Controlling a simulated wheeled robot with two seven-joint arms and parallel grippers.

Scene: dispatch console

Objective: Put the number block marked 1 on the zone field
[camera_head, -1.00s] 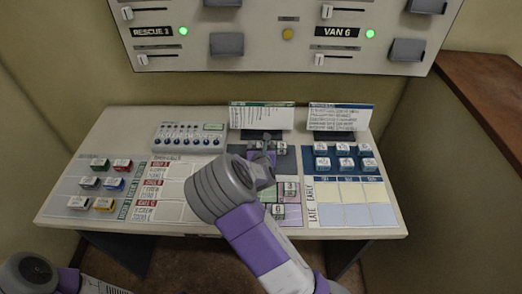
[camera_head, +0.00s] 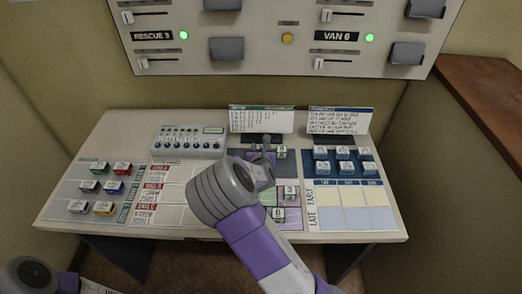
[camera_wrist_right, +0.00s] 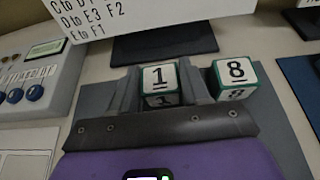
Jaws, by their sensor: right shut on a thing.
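The number block marked 1 (camera_wrist_right: 159,78) is white with green edges and sits between the fingers of my right gripper (camera_wrist_right: 160,90), which is shut on it. The right gripper (camera_head: 266,153) also shows in the head view, at the back of the dark mat, where its fingers and wrist hide block 1. I cannot tell whether the block is clear of the mat. The block marked 8 (camera_wrist_right: 237,78) stands just right of the gripper. The zone field (camera_head: 291,212), with pale green and pink cells, lies nearer the front, partly hidden by my right arm. My left gripper is out of view.
Block 3 (camera_head: 289,193) and block 6 (camera_head: 278,214) stand on the zone field. Several blue-based blocks (camera_head: 343,153) stand to the right, coloured ones (camera_head: 101,168) to the left. Upright cards (camera_head: 262,119) and a knob box (camera_head: 187,139) stand behind.

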